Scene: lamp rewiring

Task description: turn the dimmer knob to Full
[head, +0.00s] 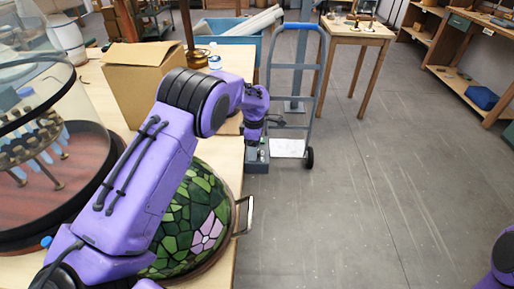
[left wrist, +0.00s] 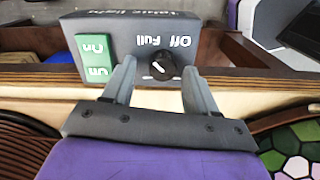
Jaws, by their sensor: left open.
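The dimmer knob (left wrist: 162,66) is a round black knob with a white pointer mark on a grey control box (left wrist: 215,35). The labels "Full" and "Off" appear upside down beside it in the left wrist view; which one the mark points at I cannot tell for sure. My left gripper (left wrist: 159,72) is open, with one finger on each side of the knob. Contact is not clear. In the head view the control box (head: 257,160) sits at the table's right edge, under my left gripper (head: 254,137). My right gripper is out of view.
A green switch (left wrist: 93,58) is on the same box, left of the knob. A stained-glass shade (head: 208,225), a cardboard box (head: 143,80) and a glass dome (head: 40,120) crowd the table. A hand truck (head: 295,85) stands beyond. The floor (head: 370,200) at right is clear.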

